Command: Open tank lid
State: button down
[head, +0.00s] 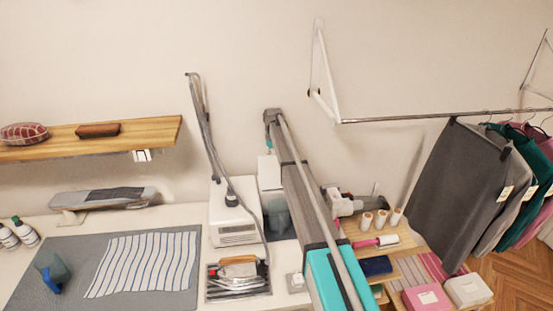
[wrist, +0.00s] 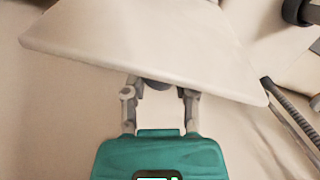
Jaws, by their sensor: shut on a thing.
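The tank lid is a pale, flat plate (wrist: 150,40) that fills the upper part of the wrist view. My gripper (wrist: 158,90) is shut on the lid at a small dark knob on its near edge; the fingertips are partly hidden there. In the head view the pale lid (head: 268,172) shows tilted steeply, above the dark grey tank (head: 274,217). My arm covers the right side of both. My gripper's teal body (head: 268,143) shows just above the lid. Whether the lid still touches the tank cannot be told.
A white steam station (head: 235,215) with a hose and iron stands close left of the tank. An iron rest (head: 238,280) lies in front. A wooden shelf (head: 155,135) is at left, a clothes rail (head: 440,116) at right. Wooden shelves with spools (head: 380,220) stand right of my arm.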

jog(key=shift+w+d, duration=0.15)
jog(key=shift+d, duration=0.15)
jog(key=shift+c, duration=1.9)
grip_release()
jog(key=shift+f, duration=0.1)
jog(key=shift+a, duration=0.1)
